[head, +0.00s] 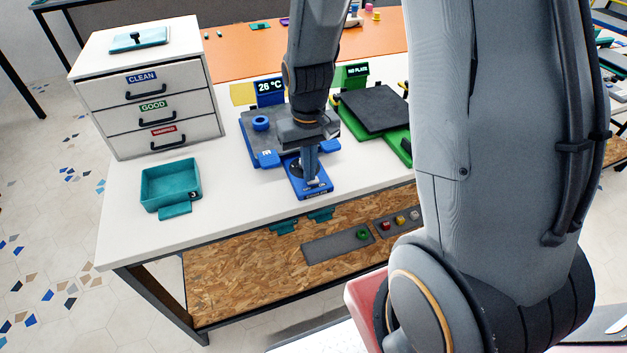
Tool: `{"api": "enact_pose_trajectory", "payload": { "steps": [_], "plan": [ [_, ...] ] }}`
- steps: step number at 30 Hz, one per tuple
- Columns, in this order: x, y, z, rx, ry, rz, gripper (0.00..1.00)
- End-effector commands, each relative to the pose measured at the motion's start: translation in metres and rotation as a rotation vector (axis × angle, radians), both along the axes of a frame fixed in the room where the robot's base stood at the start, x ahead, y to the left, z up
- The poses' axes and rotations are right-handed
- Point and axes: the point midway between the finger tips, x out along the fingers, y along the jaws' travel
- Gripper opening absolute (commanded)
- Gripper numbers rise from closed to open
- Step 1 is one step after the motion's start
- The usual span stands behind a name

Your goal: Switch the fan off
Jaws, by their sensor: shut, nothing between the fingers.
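My gripper (312,183) points down and is shut and empty. It is low over the blue front control box (318,193) of the blue printer, close to or touching its top; I cannot tell which. The box has small white marks, too small to read, and my fingers and wrist hide much of it, including any switch there. The blue printer (252,140) has a grey bed with a blue ring-shaped part (261,123) on it and a display (270,92) reading 26 °C. I cannot make out a fan or its state.
A green printer (372,108) with a "NO PLATE" display stands to the right. A white drawer cabinet (190,108) and a teal tray (170,185) are at left. Button panels (338,246) sit below the table edge. The white tabletop (130,232) is clear at front left.

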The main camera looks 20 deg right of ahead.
Motion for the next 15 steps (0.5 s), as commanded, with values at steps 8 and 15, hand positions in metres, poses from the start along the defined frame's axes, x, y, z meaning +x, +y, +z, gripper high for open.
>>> {"api": "enact_pose_trajectory", "payload": {
  "steps": [8, 15],
  "plan": [
    [0.0000, 0.0000, -0.0042, 0.000, 0.000, 0.000, 0.00],
    [-0.0004, -0.0001, 0.0034, 0.000, 0.000, 0.000, 0.00]
  ]
}}
